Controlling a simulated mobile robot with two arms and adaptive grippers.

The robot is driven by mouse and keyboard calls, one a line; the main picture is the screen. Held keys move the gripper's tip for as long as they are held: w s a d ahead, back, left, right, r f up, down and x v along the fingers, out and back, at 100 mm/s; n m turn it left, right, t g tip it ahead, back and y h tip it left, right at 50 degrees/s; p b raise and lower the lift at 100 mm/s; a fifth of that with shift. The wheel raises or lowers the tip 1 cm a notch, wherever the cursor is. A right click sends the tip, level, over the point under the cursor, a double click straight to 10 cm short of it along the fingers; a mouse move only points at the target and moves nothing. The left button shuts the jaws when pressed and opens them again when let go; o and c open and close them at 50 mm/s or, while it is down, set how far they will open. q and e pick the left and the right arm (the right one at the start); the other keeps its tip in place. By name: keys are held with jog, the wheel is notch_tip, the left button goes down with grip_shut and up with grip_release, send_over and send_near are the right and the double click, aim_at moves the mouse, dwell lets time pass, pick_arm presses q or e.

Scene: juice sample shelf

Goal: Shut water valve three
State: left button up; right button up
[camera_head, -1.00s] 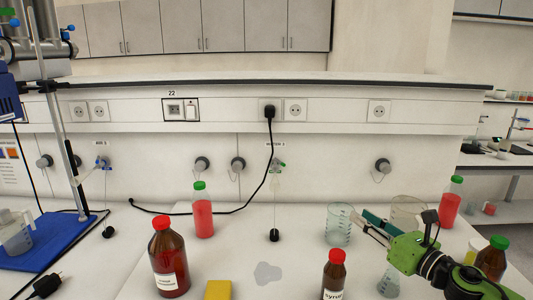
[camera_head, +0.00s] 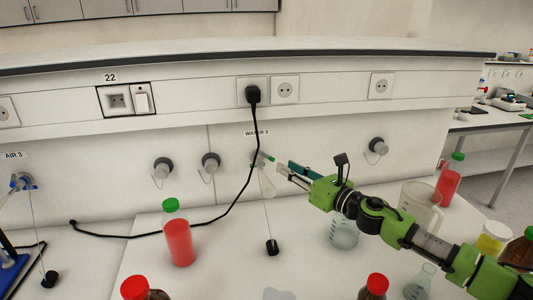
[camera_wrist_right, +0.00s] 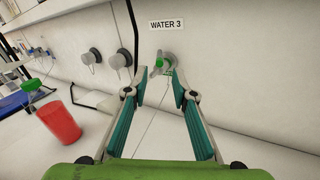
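The water valve (camera_head: 259,159) under the "WATER 3" label (camera_head: 257,132) is on the white wall panel, with a small green part showing. The right wrist view shows the valve (camera_wrist_right: 166,63) with its grey and green knob just beyond the fingertips. My right gripper (camera_head: 284,167) reaches in from the right, close to the valve, and its fingers are apart. In the right wrist view the open right gripper (camera_wrist_right: 155,91) has nothing between its teal-padded fingers, and the valve stands ahead, slightly right of centre. My left gripper is not in view.
A black power cable (camera_head: 238,190) hangs left of the valve. A red bottle with a green cap (camera_head: 179,240) stands at left. Other grey knobs (camera_head: 211,161) are on the wall.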

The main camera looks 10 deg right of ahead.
aim_at(267, 157)
jog(key=p+x, duration=0.1)
jog(key=x, duration=0.7)
jog(key=shift+w+a, duration=0.4)
jog(key=shift+w, duration=0.15)
jog(key=shift+w+f, duration=0.15)
jog(key=shift+w, duration=0.05)
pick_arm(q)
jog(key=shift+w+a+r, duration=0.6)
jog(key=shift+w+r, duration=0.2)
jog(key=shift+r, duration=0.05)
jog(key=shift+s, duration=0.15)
pick_arm(e)
grip_shut()
